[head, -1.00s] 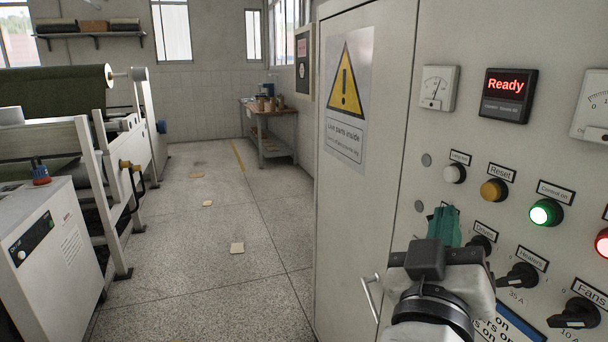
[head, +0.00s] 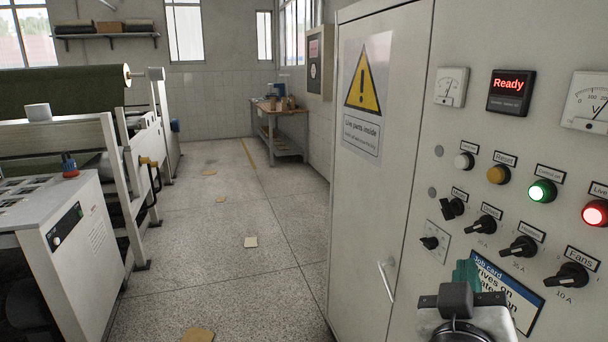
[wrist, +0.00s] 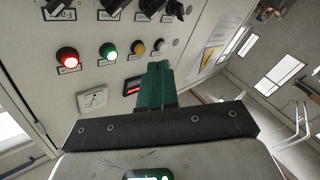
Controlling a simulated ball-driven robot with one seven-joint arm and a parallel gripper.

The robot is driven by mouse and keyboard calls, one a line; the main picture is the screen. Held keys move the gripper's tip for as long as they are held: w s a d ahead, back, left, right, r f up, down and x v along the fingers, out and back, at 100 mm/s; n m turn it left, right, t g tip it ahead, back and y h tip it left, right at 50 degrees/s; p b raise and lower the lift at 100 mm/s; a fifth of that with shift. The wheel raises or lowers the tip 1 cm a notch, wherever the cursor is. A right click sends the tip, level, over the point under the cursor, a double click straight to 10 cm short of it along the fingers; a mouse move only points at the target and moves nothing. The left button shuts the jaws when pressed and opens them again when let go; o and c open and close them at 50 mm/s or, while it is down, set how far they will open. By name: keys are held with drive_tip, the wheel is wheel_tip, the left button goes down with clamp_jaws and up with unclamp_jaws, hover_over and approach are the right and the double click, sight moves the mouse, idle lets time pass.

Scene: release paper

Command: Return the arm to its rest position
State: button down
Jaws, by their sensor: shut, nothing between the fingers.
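My gripper (head: 466,274) is at the lower right of the head view, in front of the job card (head: 506,290) on the control cabinet. Its green fingers are together with nothing between them. In the wrist view my gripper (wrist: 158,66) points at the panel, its closed fingers partly covering the "Ready" display. My wrist and the lower fingers hide part of the job card in the head view. I cannot tell the exact gap between the fingertips and the panel.
The cabinet (head: 385,195) carries several black rotary switches, a lit green button (head: 542,192), a lit red lamp (head: 595,213) and a "Ready" display (head: 510,92). A machine (head: 75,230) stands left.

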drive_tip(key=s+d+f+g+y, duration=0.1)
drive_tip(key=s+d+f+g, duration=0.2)
drive_tip(key=f, duration=0.5)
drive_tip(key=s+d+f+g+y, duration=0.2)
drive_tip(key=s+f, duration=0.1)
drive_tip(key=f, duration=0.5)
drive_tip(key=s+d+f+g+y, duration=0.1)
drive_tip(key=s+d+f+g, duration=0.15)
drive_tip(key=f, duration=0.55)
drive_tip(key=s+f+g+y, duration=0.2)
drive_tip(key=s+f+g, duration=0.2)
drive_tip(key=s+f, duration=0.4)
drive_tip(key=s+a+f+g+y, duration=0.1)
drive_tip(key=s+f+g+y, duration=0.2)
drive_tip(key=s+f, duration=0.4)
drive_tip(key=s+g, duration=0.1)
drive_tip(key=s, duration=0.4)
drive_tip(key=shift+a+f, duration=0.3)
drive_tip(key=shift+f, duration=0.1)
